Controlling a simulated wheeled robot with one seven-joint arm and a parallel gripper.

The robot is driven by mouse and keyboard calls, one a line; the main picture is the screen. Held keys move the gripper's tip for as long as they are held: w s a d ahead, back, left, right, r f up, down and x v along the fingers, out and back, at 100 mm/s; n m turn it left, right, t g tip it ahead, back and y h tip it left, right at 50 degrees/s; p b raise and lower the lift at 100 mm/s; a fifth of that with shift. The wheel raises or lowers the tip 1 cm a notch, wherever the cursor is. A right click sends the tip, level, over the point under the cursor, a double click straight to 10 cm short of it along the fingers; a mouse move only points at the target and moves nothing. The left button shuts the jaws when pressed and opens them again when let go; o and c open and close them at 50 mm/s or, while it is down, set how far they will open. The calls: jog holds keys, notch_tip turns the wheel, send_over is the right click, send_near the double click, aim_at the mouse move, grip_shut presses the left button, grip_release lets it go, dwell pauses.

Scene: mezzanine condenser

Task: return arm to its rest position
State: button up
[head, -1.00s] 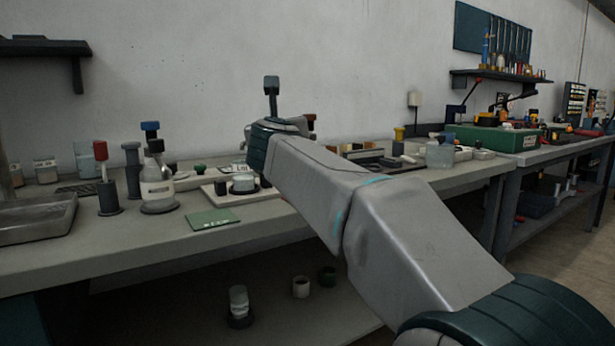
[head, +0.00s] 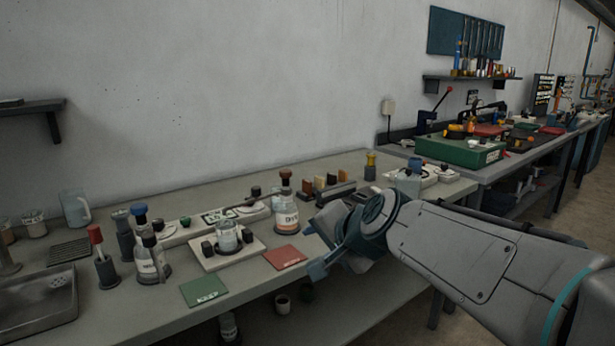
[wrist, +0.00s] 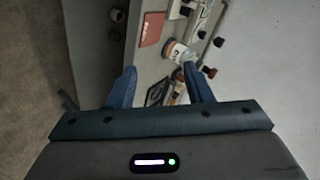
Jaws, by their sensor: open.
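My gripper (head: 318,250) is at the front right of the near workbench in the head view, with my arm reaching in from the right. In the wrist view, its two blue fingers (wrist: 159,70) are spread apart with nothing held between them. The red card (head: 285,257) lies on the bench just left of the gripper, and also shows in the wrist view (wrist: 151,29). A bottle with an orange-red band (head: 287,218) stands behind the card. It shows beyond the fingers in the wrist view (wrist: 177,51). The fingers appear apart from both.
The workbench (head: 235,298) holds a green card (head: 204,290), a white base with a small jar (head: 228,238), several bottles and a metal tray (head: 38,305) at left. A green case (head: 468,152) stands on the farther bench. Open floor lies at the right.

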jog(key=s+d+f+n+g+h+p, duration=0.2)
jog(key=s+d+p, duration=0.3)
jog(key=s, duration=0.4)
jog(key=s+d+f+n+g+h+p, duration=0.2)
jog(key=s+d+n+g+h+p, duration=0.1)
jog(key=s+d, duration=0.4)
jog(key=s+n+g+p, duration=0.1)
jog(key=s+n+p, duration=0.1)
jog(key=shift+s+d+g, duration=0.15)
jog(key=shift+s+g, duration=0.15)
jog(key=shift+s, duration=0.05)
